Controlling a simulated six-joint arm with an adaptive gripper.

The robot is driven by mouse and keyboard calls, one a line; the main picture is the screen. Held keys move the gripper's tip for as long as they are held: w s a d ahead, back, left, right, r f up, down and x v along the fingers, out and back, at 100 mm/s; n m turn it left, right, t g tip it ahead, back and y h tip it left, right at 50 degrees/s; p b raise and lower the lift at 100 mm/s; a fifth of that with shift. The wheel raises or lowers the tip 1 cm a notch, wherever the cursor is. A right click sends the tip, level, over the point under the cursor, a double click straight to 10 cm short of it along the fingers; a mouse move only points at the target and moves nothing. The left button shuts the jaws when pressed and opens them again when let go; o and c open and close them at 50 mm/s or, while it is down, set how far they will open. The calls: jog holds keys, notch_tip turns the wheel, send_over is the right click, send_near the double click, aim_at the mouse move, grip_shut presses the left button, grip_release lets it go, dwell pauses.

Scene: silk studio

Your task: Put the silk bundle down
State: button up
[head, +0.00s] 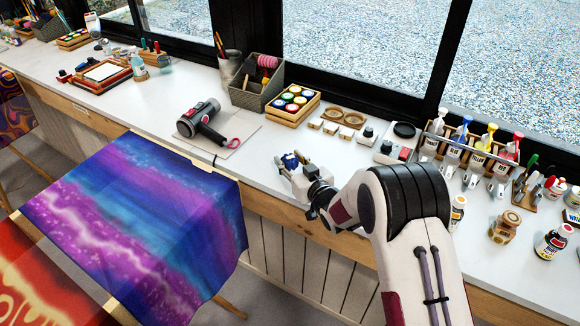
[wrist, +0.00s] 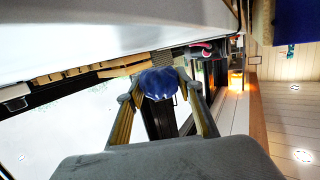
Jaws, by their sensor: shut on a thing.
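The silk bundle (head: 290,160) is small and dark blue. It shows between the fingers of my gripper (head: 291,163), over the white counter near its front edge. In the wrist view the blue bundle (wrist: 158,83) sits between the two fingertips of my gripper (wrist: 160,88), and the fingers are shut on it. I cannot tell whether the bundle touches the counter; the fingers hide its sides.
A hair dryer (head: 203,124) lies on a grey mat to the left. Small blocks (head: 315,123) and a paint-jar tray (head: 291,104) stand behind. Bottles in a rack (head: 470,150) stand to the right. The white counter (head: 265,150) is clear left of my gripper.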

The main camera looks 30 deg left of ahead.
jog(key=shift+f, duration=1.2)
jog(key=shift+f, duration=0.25)
jog(key=o, duration=1.1)
jog(key=shift+c, duration=0.2)
jog(key=shift+d, duration=0.1)
jog(key=shift+r+v, duration=0.1)
jog(key=shift+v, duration=1.8)
jog(key=shift+r+v, duration=0.15)
jog(key=shift+v, duration=1.8)
